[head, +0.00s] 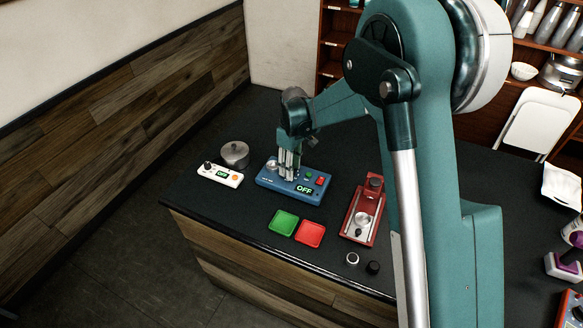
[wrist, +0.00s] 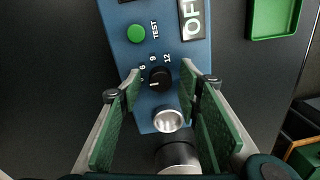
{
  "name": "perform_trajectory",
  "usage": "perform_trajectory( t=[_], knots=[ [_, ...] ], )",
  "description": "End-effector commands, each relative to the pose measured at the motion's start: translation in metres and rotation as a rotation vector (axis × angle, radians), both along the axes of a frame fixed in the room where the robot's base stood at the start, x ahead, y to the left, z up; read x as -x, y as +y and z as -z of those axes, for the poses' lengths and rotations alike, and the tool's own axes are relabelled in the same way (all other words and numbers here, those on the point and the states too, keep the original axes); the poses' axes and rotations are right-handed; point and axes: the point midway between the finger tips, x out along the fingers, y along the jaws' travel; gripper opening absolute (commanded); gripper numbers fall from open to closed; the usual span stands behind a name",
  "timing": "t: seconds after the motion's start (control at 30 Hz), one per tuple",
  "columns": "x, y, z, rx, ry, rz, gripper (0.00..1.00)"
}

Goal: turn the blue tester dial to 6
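The blue tester (head: 268,181) sits on the dark counter, and its display (head: 304,190) reads OFF. In the wrist view its black dial (wrist: 161,78) is ringed by white numbers, with 6, 9 and 12 legible. A short white mark shows on the dial's lower left side; I cannot tell exactly which number it points to. A green TEST button (wrist: 136,33) lies above the dial. My gripper (wrist: 160,71) is open, pointing down over the tester, with one green-padded finger on each side of the dial and visible gaps between. In the head view my gripper (head: 289,172) hides the dial.
A silver socket (wrist: 168,120) lies just below the dial in the wrist view. A white device (head: 219,175) and a metal pot (head: 235,154) stand left of the tester. A green tray (head: 284,222), a red tray (head: 310,233) and a red device (head: 363,215) lie in front and right.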

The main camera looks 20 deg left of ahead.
Motion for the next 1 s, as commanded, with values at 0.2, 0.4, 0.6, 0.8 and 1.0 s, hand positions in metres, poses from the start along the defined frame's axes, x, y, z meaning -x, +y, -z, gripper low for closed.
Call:
perform_trajectory(
  t=[0.2,0.4,0.6,0.8,1.0],
  knots=[
    [0.0001,-0.0001,0.0002,0.000,0.000,0.000,0.35],
    [0.0001,-0.0001,0.0001,0.000,0.000,0.000,0.11],
    [0.0000,-0.0001,0.0001,0.000,0.000,0.002,0.07],
    [0.0001,-0.0002,0.0006,0.000,0.000,0.030,0.07],
    [0.0003,-0.0003,0.0016,0.000,0.000,0.113,0.07]
  ],
)
